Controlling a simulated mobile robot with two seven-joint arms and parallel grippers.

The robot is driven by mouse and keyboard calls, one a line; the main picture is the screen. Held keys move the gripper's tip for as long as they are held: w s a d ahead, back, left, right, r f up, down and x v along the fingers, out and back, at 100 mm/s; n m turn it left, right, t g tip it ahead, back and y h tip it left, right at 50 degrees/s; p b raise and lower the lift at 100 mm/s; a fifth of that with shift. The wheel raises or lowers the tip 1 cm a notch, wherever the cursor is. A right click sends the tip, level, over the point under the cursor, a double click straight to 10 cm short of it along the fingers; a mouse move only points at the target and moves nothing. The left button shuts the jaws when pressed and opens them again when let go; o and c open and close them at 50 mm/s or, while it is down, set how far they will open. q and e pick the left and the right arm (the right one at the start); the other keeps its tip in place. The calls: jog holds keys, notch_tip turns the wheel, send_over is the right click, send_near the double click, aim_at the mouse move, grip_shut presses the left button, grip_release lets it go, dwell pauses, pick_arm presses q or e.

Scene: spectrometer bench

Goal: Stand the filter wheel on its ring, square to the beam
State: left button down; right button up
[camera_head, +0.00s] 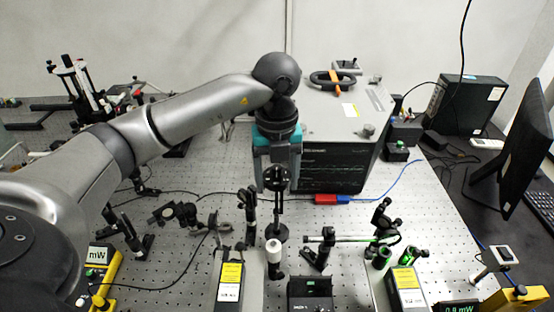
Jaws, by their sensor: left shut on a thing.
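The filter wheel (277,178) is a black disc with round holes on a dark post, with a dark round base (281,233) at its foot. It looks upright, near the middle of the bench. My left gripper (277,163), with teal sides, reaches down from above and is shut on the wheel's top. I cannot tell whether the base touches the bench or hangs just above it. The ring is not visible, and the wheel's exact angle to the beam is unclear. My right gripper is not in view.
A large grey instrument (345,125) stands close behind the wheel. A white-topped post (274,247) stands just in front, and a dark optic mount (248,203) to the left. Green-ringed optics (383,257) stand at right. The perforated bench (215,175) has bare room left of the gripper.

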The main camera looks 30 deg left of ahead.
pick_arm(q)
jog(key=shift+w+f, duration=0.1)
jog(key=shift+f, duration=2.45)
grip_release()
jog(key=shift+f, duration=0.1)
notch_tip(320, 180, up, 12)
jog(key=shift+r, duration=0.15)
jog(key=shift+s, duration=0.2)
